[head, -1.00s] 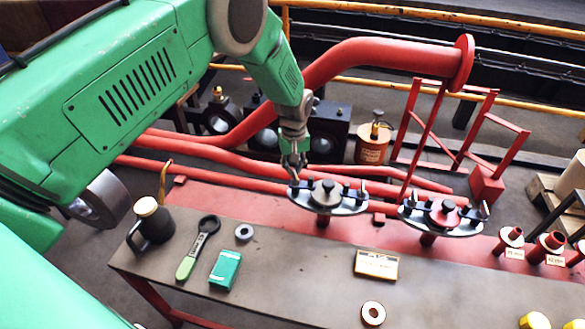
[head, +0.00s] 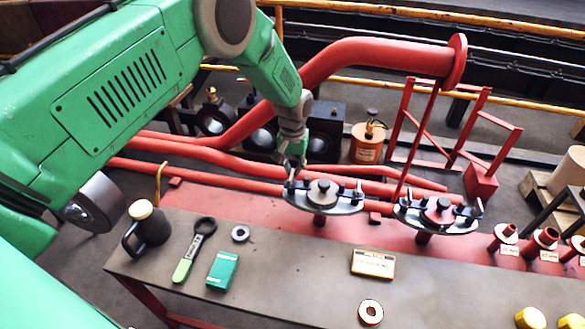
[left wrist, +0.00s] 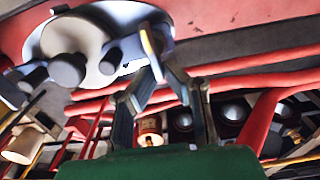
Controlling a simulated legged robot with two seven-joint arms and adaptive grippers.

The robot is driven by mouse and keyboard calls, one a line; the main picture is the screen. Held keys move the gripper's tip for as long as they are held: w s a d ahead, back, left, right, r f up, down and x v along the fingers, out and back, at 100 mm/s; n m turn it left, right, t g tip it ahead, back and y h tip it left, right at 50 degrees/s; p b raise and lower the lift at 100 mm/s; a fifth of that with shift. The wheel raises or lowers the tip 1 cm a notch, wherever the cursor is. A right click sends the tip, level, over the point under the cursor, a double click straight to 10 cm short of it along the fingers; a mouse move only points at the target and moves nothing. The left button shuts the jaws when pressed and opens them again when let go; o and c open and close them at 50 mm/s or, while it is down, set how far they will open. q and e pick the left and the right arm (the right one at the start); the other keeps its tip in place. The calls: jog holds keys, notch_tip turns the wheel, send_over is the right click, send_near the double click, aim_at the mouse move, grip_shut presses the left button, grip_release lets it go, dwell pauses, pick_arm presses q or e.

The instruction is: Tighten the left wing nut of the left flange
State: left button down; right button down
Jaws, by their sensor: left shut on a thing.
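The left flange (head: 352,207) is a grey metal disc on a short red stub, with a dark round cap (head: 323,187) in its middle and dark clamp bars. Its left wing nut is mostly hidden by my left gripper (head: 292,178) in the head view. My left gripper points down at the disc's left edge and is shut on that wing nut. In the left wrist view, the fingers (left wrist: 157,70) come together at a small pale piece beside the bright disc (left wrist: 85,35). My right gripper is not in view.
The right flange (head: 466,226), with a red cap, stands close by on the right. Red pipes (head: 240,165) run behind the gripper.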

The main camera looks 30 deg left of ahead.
pick_arm(q)
jog(key=shift+w+r, duration=0.2)
jog(key=shift+w, duration=0.15)
jog(key=c, duration=1.8)
grip_release()
jog(key=shift+o, duration=0.6)
jog(key=shift+f, duration=0.15)
jog(key=shift+s, duration=0.1)
notch_tip(320, 180, up, 12)
jog(key=shift+f, duration=0.15)
